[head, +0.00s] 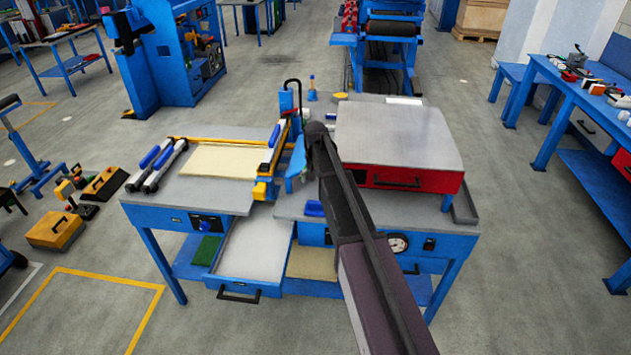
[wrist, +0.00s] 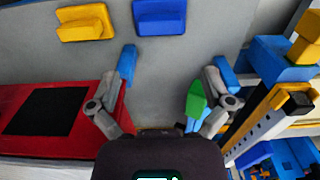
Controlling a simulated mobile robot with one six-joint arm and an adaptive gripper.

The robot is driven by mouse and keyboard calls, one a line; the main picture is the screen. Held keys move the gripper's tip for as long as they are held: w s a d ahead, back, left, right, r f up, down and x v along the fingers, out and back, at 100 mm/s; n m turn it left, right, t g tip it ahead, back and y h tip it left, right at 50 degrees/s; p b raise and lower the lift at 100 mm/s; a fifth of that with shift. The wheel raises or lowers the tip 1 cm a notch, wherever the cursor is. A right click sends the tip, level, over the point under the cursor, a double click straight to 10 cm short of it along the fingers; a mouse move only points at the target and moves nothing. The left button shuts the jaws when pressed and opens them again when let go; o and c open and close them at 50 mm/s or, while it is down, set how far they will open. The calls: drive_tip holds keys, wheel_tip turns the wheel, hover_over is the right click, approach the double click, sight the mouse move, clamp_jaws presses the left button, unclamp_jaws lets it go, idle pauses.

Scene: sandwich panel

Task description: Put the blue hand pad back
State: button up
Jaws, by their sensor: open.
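The blue hand pad (head: 314,208) lies on the grey bench top near its front edge, left of my arm in the head view. In the wrist view, a blue pad with a raised grip (wrist: 160,15) shows at the top edge, partly cut off. My gripper (wrist: 176,70) is open, with its blue-tipped fingers wide apart and nothing between them. It is over the grey top, apart from the pad. In the head view my arm hides most of the gripper.
A similar yellow pad (wrist: 85,24) lies beside the blue one. A red box with a grey lid (head: 418,181) stands on the bench's right. A yellow-and-blue rail (head: 268,170) stands left. A green-and-blue object (wrist: 195,100) is near the right finger. The drawer (head: 250,250) is open.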

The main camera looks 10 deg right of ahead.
drive_tip(key=shift+r, duration=0.15)
idle(0.6)
drive_tip(key=s+n, duration=0.3)
drive_tip(key=s, duration=2.6)
drive_tip(key=shift+n, duration=0.3)
drive_tip(key=shift+c, duration=0.2)
